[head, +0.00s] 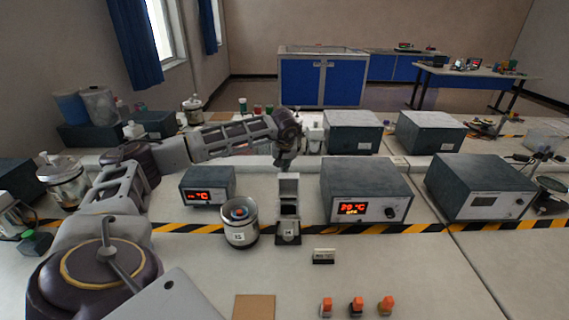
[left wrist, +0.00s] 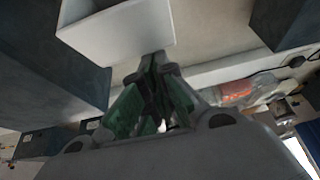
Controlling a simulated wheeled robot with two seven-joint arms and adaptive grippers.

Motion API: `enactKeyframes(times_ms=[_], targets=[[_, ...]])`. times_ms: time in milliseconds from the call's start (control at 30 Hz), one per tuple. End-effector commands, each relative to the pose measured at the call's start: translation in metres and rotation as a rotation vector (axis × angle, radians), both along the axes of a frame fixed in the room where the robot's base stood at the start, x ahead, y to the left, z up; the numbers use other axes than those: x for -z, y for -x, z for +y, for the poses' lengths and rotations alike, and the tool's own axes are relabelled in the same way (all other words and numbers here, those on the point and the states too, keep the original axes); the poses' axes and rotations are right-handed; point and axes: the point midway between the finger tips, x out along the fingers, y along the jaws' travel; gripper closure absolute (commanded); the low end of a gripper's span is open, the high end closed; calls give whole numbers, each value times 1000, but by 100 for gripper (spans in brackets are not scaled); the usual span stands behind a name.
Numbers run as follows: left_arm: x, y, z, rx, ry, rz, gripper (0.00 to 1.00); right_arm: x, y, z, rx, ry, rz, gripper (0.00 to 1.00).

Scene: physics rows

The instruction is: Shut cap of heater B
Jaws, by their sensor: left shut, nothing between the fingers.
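A small heater (head: 288,226) stands in the middle of the table with a dark opening and a label too small to read surely. Its light grey cap (head: 288,184) stands raised, open, at its back. My left gripper (head: 284,164) is just behind and above the cap, pointing down, shut and empty. In the left wrist view its green-padded fingers (left wrist: 153,105) are together close to a white, box-like part (left wrist: 115,32), probably the cap. Whether they touch it I cannot tell. My right gripper is not in view.
A box with a red 29 °C display (head: 365,192) stands right of the heater, and a smaller display box (head: 208,186) stands left. A round metal vessel (head: 241,228) is close at left. Orange-topped vials (head: 357,306) stand in front.

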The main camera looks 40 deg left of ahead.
Motion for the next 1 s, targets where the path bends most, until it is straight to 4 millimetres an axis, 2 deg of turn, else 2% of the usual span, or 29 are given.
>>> enactKeyframes(times_ms=[400, 1000], targets=[[0, 1, 0, -1, 0, 0, 100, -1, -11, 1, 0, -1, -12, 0], [-9, 5, -4, 0, 1, -1, 100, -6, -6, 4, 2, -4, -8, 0]])
